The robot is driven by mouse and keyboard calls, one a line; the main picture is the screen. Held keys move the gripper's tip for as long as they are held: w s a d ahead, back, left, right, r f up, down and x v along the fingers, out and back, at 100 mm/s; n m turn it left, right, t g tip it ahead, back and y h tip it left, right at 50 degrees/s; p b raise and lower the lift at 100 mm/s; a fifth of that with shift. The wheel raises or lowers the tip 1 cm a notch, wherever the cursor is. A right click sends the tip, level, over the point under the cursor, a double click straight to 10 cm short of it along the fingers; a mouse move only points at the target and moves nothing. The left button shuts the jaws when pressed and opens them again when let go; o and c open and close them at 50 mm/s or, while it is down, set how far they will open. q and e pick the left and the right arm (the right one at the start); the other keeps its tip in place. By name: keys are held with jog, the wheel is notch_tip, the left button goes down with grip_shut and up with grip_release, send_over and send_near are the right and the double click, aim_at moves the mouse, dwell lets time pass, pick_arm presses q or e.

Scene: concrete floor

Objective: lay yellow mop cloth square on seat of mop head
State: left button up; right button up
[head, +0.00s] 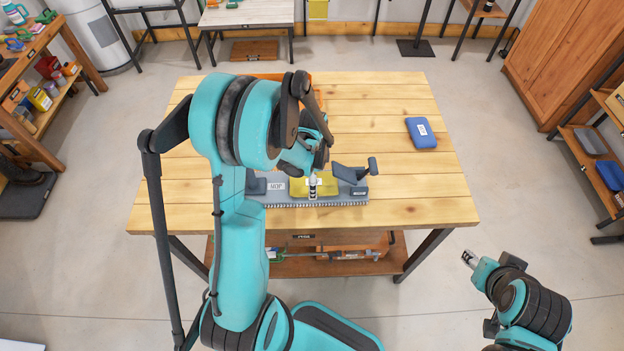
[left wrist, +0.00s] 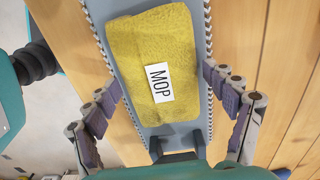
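The yellow mop cloth (head: 299,187) lies on the grey-blue mop head (head: 347,200) on the wooden table. In the left wrist view the cloth (left wrist: 158,45) carries a white MOP label and sits between the fringed long edges of the mop head (left wrist: 205,130), looking slightly turned against them. My left gripper (head: 312,187) is over the cloth, partly hiding it. In the left wrist view its fingers (left wrist: 157,88) are spread wide on either side, apart from the cloth, with nothing held. My right gripper (head: 469,259) is off the table's front right; its opening is too small to judge.
A blue cloth or pad (head: 421,132) with a white label lies at the table's right. The wooden table (head: 425,190) is clear around it. An orange item (head: 268,77) is partly hidden behind my left arm. A lower shelf (head: 290,268) holds boxes and tools.

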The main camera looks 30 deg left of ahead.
pick_arm(q)
jog(key=shift+r, duration=0.15)
jog(key=shift+r+p, duration=0.3)
jog(key=shift+p, duration=0.05)
notch_tip(320, 180, up, 12)
jog(key=f+p, duration=0.1)
jog(key=p, duration=0.2)
jog(key=s+d+r+n+t, duration=0.7)
jog(key=s+d+r+n, duration=0.3)
jog(key=s+n, duration=0.1)
jog(key=shift+d+r+n, duration=0.3)
jog(key=shift+r, duration=0.05)
jog(key=shift+f, duration=0.1)
notch_tip(320, 180, down, 9)
jog(key=b, duration=0.9)
